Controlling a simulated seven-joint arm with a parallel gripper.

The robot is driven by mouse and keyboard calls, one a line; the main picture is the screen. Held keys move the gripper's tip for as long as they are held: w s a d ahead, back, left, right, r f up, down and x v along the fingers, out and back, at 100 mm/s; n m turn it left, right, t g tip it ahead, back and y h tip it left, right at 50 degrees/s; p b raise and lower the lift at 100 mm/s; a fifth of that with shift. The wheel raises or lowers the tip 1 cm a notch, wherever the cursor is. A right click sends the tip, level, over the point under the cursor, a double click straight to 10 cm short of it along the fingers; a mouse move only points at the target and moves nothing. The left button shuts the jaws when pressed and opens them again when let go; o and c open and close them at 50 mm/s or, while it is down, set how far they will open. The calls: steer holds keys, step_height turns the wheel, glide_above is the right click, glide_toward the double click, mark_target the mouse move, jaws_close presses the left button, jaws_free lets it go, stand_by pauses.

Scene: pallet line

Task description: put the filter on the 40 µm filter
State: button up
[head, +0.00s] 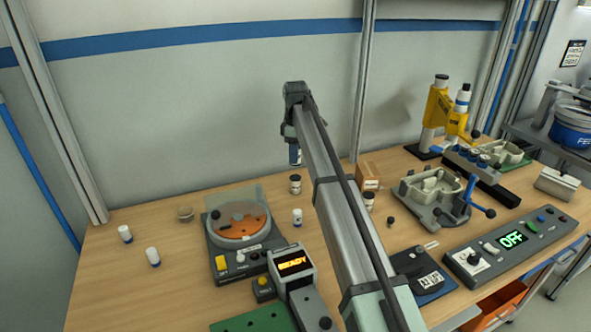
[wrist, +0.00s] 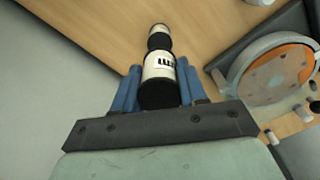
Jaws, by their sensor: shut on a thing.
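My gripper (wrist: 157,88) is shut on a small cylinder with black ends and a white, dark-marked label, the filter (wrist: 158,66). Blue fingers flank it in the wrist view. In the head view my gripper (head: 295,155) hangs above the table and mostly hides the filter. A similar black-and-white cylinder (head: 295,184) stands on the table just below my gripper. In the wrist view a black-and-white cylinder (wrist: 159,32) shows beyond the held one; I cannot tell whether they touch. I cannot read which cylinder is the 40 µm filter.
A round orange-plated device (head: 238,225) is to the left. White-capped vials (head: 297,217) (head: 152,257) stand around it. A cardboard box (head: 367,175), another small jar (head: 369,201) and a grey fixture (head: 432,190) are to the right. The rear-left table is mostly clear.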

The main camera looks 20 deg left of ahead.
steer(key=shift+f, duration=2.95)
steer(key=shift+f, duration=0.1)
steer(key=o, duration=1)
step_height(320, 180, up, 12)
steer(key=shift+r, duration=0.1)
